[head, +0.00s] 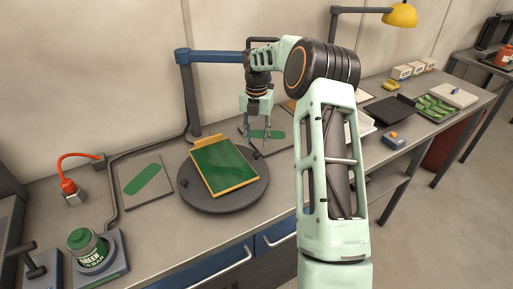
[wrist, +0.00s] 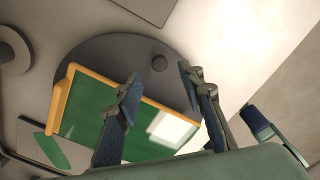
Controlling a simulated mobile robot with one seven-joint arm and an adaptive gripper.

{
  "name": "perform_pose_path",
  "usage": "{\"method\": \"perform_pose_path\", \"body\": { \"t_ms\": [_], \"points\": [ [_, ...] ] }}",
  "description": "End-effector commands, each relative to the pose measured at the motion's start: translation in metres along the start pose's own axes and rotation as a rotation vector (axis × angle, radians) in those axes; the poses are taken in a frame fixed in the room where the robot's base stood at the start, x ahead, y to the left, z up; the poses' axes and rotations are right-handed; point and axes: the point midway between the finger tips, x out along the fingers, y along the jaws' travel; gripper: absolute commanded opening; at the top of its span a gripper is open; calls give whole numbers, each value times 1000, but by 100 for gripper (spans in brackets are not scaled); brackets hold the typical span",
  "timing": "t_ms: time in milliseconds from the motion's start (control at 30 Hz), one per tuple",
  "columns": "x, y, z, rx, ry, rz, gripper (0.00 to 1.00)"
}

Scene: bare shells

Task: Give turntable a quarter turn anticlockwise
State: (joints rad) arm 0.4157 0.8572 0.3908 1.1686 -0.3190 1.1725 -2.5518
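The turntable (head: 235,203) is a dark grey disc on the bench, also seen in the wrist view (wrist: 95,48). A green panel in an orange frame (head: 222,165) lies on it; the wrist view shows it too (wrist: 85,108). Two small dark knobs stand near the rim, one at left (head: 184,183) and one at right (head: 256,155). My gripper (head: 256,146) is open, pointing down over the right back rim. In the wrist view the right knob (wrist: 157,62) appears between and just beyond the fingertips (wrist: 159,73). I cannot tell whether they touch it.
A grey mat with a green shape (head: 147,181) lies left of the turntable. A green-labelled can (head: 88,248) and an orange hooked item (head: 71,191) are farther left. Behind stands a blue-armed post (head: 188,95). Trays and small boxes (head: 405,72) fill the right bench.

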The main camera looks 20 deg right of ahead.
Motion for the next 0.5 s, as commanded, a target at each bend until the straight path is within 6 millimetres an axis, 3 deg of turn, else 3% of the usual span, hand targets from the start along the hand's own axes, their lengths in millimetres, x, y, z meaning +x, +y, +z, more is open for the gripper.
{"method": "perform_pose_path", "body": {
  "t_ms": [200, 500],
  "points": [
    [-44, 1, 0, 0, -2, 2, 36],
    [-66, 0, 0, 1, 0, 1, 36]
  ]
}}
